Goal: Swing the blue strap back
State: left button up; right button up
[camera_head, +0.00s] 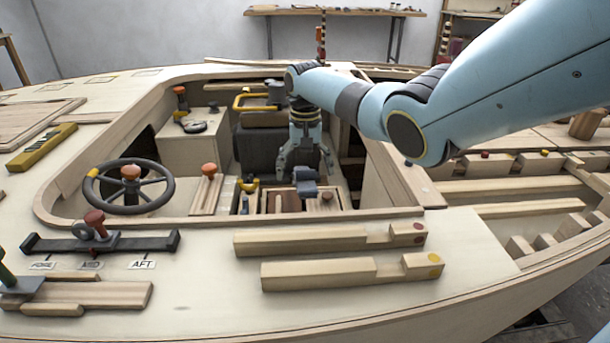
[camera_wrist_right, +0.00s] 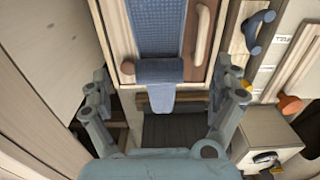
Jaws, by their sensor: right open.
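The blue woven strap (camera_wrist_right: 157,28) lies lengthwise on a wooden panel in the right wrist view. It meets a blue padded crosspiece (camera_wrist_right: 160,70) at the panel's edge, and a short blue end hangs below. In the head view a blue part of it (camera_head: 306,183) shows low in the cockpit, just under my right gripper (camera_head: 304,168). In the right wrist view my right gripper (camera_wrist_right: 168,92) is open, one finger on each side of the hanging end, with gaps on both sides. Whether the strap is at the fingertips' depth is hard to tell. My left gripper is not in view.
A wooden handle (camera_wrist_right: 202,35) sits beside the strap, with a dark blue curved handle (camera_wrist_right: 258,32) and an orange knob (camera_wrist_right: 289,104) further right. The cockpit coaming and steering wheel (camera_head: 129,187) lie left of my right arm. Notched wooden blocks (camera_head: 330,238) lie on the near deck.

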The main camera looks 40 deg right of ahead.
jog(key=shift+f, duration=0.3)
